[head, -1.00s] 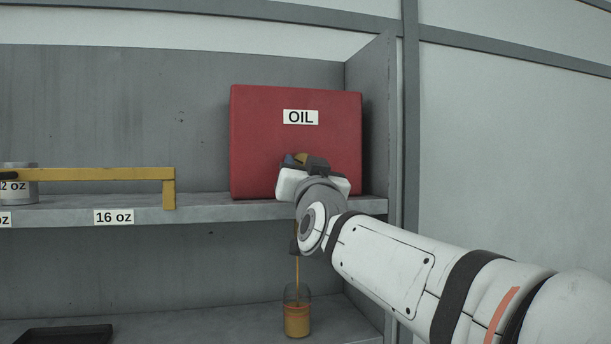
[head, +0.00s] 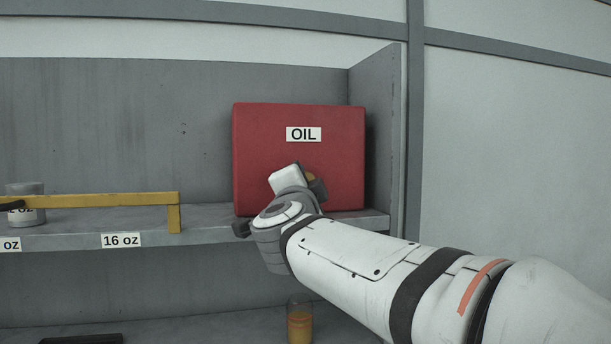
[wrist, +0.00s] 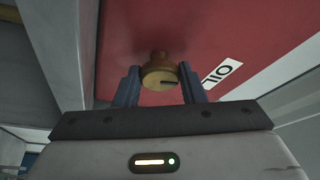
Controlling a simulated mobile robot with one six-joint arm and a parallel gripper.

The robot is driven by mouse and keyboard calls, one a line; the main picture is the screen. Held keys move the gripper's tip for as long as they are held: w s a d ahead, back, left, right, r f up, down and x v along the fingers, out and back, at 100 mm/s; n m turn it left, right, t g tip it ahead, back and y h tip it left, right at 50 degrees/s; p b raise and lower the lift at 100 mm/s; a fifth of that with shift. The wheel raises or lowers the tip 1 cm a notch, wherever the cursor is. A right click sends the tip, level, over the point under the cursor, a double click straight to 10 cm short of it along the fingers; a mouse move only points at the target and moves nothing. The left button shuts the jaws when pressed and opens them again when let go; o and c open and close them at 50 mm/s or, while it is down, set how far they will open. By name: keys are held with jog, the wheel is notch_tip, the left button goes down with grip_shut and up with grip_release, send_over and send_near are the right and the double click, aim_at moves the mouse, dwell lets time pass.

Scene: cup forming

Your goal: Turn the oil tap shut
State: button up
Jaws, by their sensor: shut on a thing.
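The red oil box (head: 255,150), labelled OIL, stands on the shelf. Its brass tap (wrist: 160,70) sticks out of the red face in the wrist view, a dark slot on its round end. My gripper (wrist: 160,84) is shut on the tap, one finger on each side. A clear cup (head: 300,325) with amber oil stands on the lower shelf below. No oil stream shows in the small gap above it.
A dark tray (head: 82,340) lies on the lower shelf. The shelf's side panel (head: 378,140) stands close right of the box.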

jog(key=shift+r+m+g+h+p, duration=0.1)
jog(key=shift+m+g+h+p, duration=0.35)
jog(key=shift+m, duration=0.75)
jog(key=o, duration=1)
jog(key=s+b, duration=0.2)
jog(key=s, duration=0.5)
jog(key=shift+s+a+f, duration=0.35)
jog(key=shift+s+f, duration=0.05)
